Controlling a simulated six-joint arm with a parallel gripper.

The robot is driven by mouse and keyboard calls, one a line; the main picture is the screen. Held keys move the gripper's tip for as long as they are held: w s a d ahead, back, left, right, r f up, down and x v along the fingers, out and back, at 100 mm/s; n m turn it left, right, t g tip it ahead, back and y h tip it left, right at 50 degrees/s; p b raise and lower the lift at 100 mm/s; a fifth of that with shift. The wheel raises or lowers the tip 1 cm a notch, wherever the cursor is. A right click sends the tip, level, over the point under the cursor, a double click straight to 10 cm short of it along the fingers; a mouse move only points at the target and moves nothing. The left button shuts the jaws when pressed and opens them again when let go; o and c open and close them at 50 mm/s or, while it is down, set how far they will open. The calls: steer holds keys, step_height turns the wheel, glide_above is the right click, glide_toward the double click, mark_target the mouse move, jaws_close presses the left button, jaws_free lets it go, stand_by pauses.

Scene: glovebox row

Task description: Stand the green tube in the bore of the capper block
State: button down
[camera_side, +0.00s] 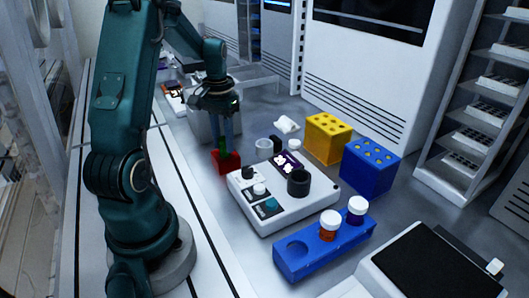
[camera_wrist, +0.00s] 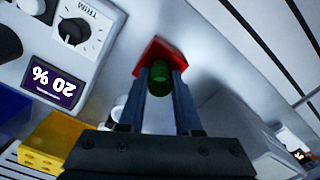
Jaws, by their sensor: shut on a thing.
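My gripper (camera_side: 223,138) points down at the left of the white instrument in the side view. Its fingers are shut on the green tube (camera_wrist: 160,80), which shows between the fingertips in the wrist view. In the side view only a small green part of the tube (camera_side: 221,146) shows. A red block (camera_side: 227,163), which appears to be the capper block, sits on the bench directly below the fingertips. It also shows just beyond the tube in the wrist view (camera_wrist: 150,52). Its bore is hidden, and I cannot tell whether the tube's lower end is inside it.
The white instrument (camera_side: 258,214) with knobs and a purple display stands close to the red block. A yellow block (camera_side: 327,138) and a blue block (camera_side: 370,167) with holes stand behind it. A blue rack (camera_side: 300,266) holding two white-capped vials is in front.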

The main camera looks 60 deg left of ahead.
steer(key=c, duration=0.6)
jaws_free()
steer(key=shift+f, duration=0.1)
step_height(320, 180, up, 11)
steer(key=w+d+r+m+t, duration=0.1)
steer(key=d+r+m, duration=0.15)
steer(key=d, duration=0.45)
steer(key=s+d+f+m+t, duration=0.1)
steer(key=s+d+t, duration=0.1)
steer(key=d, duration=0.6)
steer(key=s+d+f+m+t, duration=0.1)
steer(key=s+d+m+t, duration=0.1)
steer(key=s+d, duration=0.3)
steer(key=d, duration=0.3)
steer(key=shift+d+f+t, duration=0.15)
steer(key=shift+d+t, duration=0.1)
steer(key=shift+t, duration=0.05)
steer(key=shift+m, duration=0.25)
